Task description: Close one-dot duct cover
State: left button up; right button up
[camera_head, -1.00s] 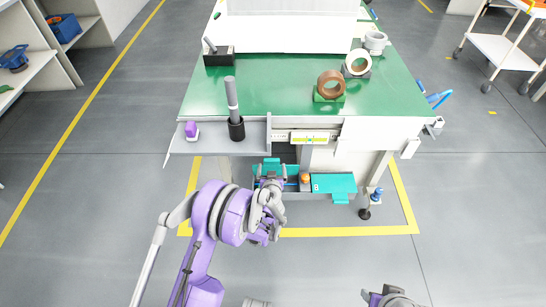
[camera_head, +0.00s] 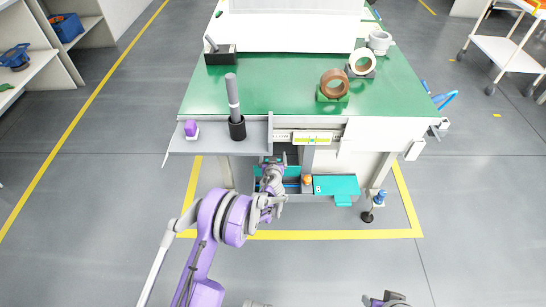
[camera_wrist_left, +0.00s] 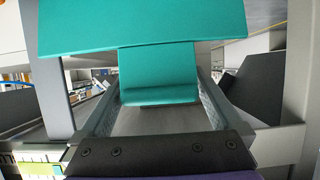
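A teal duct cover (camera_wrist_left: 160,28) with a narrower tab (camera_wrist_left: 158,88) fills the upper middle of the left wrist view. In the head view a teal cover (camera_head: 258,171) shows beside my left gripper (camera_head: 272,162) at the left part of the low duct, partly hidden by it. My left gripper is open, with its fingers on either side of the tab; I cannot tell whether they touch it. A second teal cover (camera_head: 338,185) lies flat at the right with small white marks too small to read. No dot shows on the left cover.
The green-topped workbench (camera_head: 280,95) stands above the duct, with a grey side shelf (camera_head: 215,143) overhanging at the left. A small orange knob (camera_head: 307,180) sits between the covers. A bench foot (camera_head: 367,217) stands at the right.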

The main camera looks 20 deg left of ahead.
pick_arm(q)
grip_shut()
jog(key=shift+s, duration=0.15)
